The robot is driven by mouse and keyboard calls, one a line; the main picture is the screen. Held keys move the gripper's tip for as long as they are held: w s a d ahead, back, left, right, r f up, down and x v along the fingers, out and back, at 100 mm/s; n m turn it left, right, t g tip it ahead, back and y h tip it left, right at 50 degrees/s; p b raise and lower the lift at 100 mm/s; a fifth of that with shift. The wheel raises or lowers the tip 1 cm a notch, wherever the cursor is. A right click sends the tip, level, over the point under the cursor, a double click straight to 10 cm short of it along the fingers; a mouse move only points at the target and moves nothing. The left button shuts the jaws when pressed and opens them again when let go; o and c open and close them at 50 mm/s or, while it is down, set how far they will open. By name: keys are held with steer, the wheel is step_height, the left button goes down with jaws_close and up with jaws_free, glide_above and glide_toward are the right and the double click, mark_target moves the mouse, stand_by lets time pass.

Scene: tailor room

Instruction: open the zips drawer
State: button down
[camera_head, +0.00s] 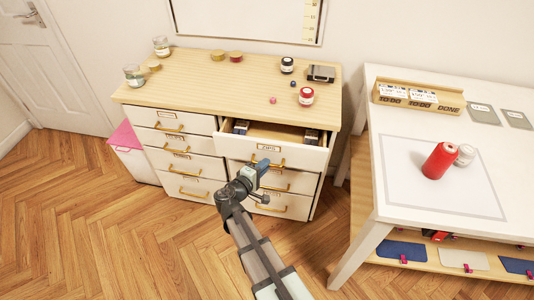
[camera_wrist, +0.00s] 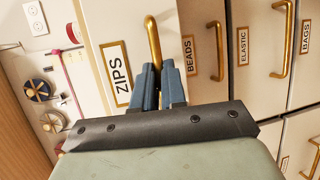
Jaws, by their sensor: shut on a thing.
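The zips drawer (camera_head: 305,155) is the top right drawer of the white cabinet and stands pulled out, with its inside visible from above. Its ZIPS label (camera_wrist: 117,72) shows on the drawer front in the wrist view. The gold handle (camera_wrist: 153,42) of this drawer runs between my gripper's fingers. My gripper (camera_head: 263,165) is shut on the handle in front of the drawer; its blue fingers (camera_wrist: 160,84) also show in the wrist view. Dark small items (camera_head: 241,127) lie inside the drawer at the left, and others (camera_head: 311,136) at the right.
The wooden cabinet top (camera_head: 205,75) carries jars, tins and a red-labelled jar (camera_head: 306,96). The BEADS label (camera_wrist: 189,57) marks a neighbouring closed drawer. A white table (camera_head: 430,230) with a red spool (camera_head: 440,160) stands at right. The floor (camera_head: 120,245) at front left is clear.

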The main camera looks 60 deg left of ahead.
steer(key=s+d, duration=1.2)
steer(key=c, duration=1.2)
jaws_free()
steer(key=v, duration=1.3)
steer(key=shift+s, duration=0.35)
steer(key=shift+d+r, duration=0.1)
